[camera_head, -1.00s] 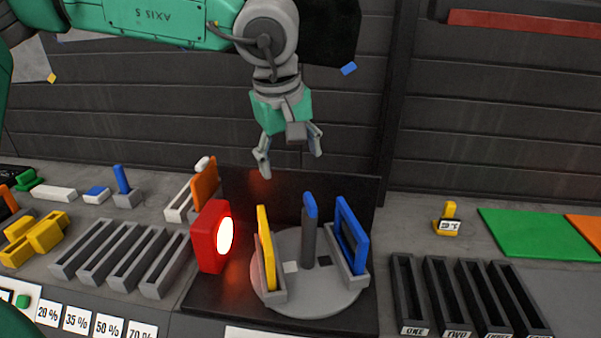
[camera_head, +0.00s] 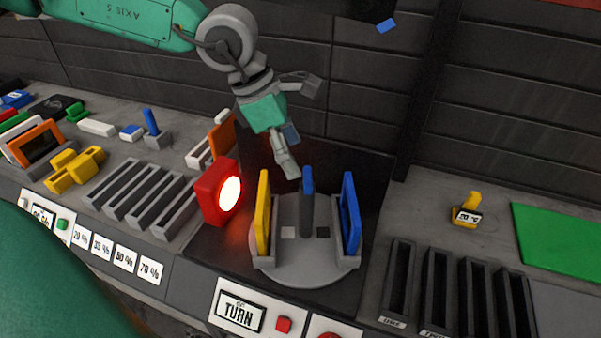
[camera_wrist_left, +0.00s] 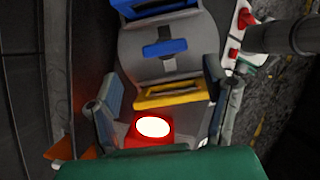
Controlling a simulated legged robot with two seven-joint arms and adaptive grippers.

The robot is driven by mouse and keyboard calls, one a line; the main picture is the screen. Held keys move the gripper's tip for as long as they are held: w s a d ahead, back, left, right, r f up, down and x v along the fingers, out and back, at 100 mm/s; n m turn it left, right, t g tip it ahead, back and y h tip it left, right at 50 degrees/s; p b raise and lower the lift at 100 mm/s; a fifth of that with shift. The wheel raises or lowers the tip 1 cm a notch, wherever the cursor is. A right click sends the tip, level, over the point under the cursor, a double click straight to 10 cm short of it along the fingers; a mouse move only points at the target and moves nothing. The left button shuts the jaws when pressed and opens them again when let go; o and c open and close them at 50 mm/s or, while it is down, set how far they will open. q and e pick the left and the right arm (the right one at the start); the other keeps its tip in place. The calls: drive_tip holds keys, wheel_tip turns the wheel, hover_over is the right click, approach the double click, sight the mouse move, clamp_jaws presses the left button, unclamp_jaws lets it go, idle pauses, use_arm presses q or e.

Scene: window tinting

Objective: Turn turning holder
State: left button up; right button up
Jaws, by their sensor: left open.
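The turning holder (camera_head: 290,268) is a round grey disc with an upright post (camera_head: 307,205) in its middle, blue on top. A yellow frame (camera_head: 262,215) stands in a slot on its left side and a blue frame (camera_head: 351,215) on its right. In the left wrist view the disc (camera_wrist_left: 133,45), the post's blue bar (camera_wrist_left: 165,48) and the yellow frame (camera_wrist_left: 170,95) show. My left gripper (camera_head: 305,130) is open and empty, tilted, above and behind the disc; one finger points down close to the post's top. My right gripper is not in view.
A red lamp (camera_head: 216,192) glows just left of the disc. A panel with a TURN label (camera_head: 238,312) and red button (camera_head: 283,325) is in front. Grey racks (camera_head: 140,198) stand left, dark slots (camera_head: 435,290) right. A dark upright panel is behind.

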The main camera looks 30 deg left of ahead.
sight(309, 174)
use_arm(q)
drive_tip(key=d+f, duration=0.2)
drive_tip(key=w+d+f, duration=0.1)
drive_tip(key=d, duration=0.1)
drive_tip(key=shift+d+f, duration=0.15)
drive_tip(key=shift+f, duration=0.2)
drive_tip(key=shift+f+b, duration=0.3)
drive_tip(key=shift+f, duration=0.2)
drive_tip(key=a, duration=0.3)
drive_tip(key=shift+f, duration=0.35)
drive_tip(key=shift+a, duration=0.2)
drive_tip(key=shift+c, duration=1.2)
drive_tip(key=shift+d, duration=0.2)
drive_tip(key=c, duration=0.6)
drive_tip(key=shift+s+d+r, duration=0.15)
drive_tip(key=shift+d+r, duration=0.05)
drive_tip(key=shift+d, duration=0.2)
drive_tip(key=c, duration=0.7)
drive_tip(key=shift+d+r, duration=0.1)
drive_tip(key=shift+d, duration=0.25)
clamp_jaws()
drive_tip(key=shift+d, duration=0.15)
drive_tip(key=shift+w, duration=0.3)
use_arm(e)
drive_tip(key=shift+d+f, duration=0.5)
